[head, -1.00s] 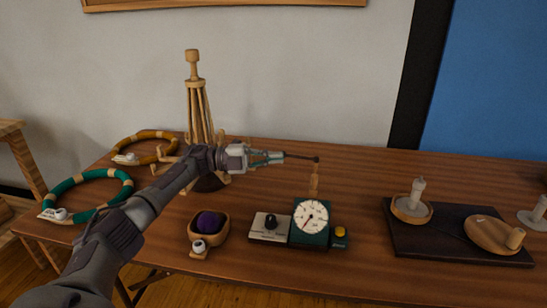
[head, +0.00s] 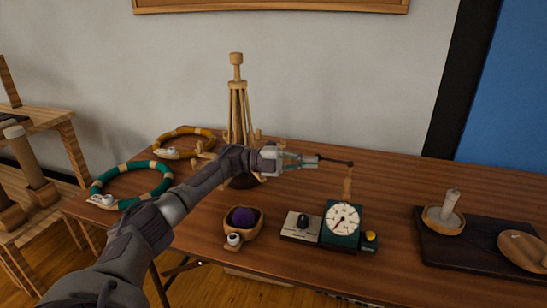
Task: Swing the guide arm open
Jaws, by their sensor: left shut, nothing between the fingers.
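A thin dark rod with a rounded end (head: 338,161), which looks like the guide arm, runs sideways above a short wooden post (head: 348,184) behind the round white dial (head: 342,217). My left gripper (head: 316,160) is shut and empty, with its fingertips at the left end of the rod. I cannot tell whether they touch it. The rod's left end is hidden at the fingers. The dial sits in a dark green box, beside a pale box with a black knob (head: 302,224) and a yellow button (head: 370,237). My right gripper is not in view.
A tall wooden stand (head: 238,110) is behind my left forearm. Green (head: 130,169) and mustard (head: 186,135) rings lie at the left. A wooden bowl (head: 260,226) holds a purple ball. A dark tray (head: 465,250) lies at the right; the wooden table (head: 400,185) is clear before it.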

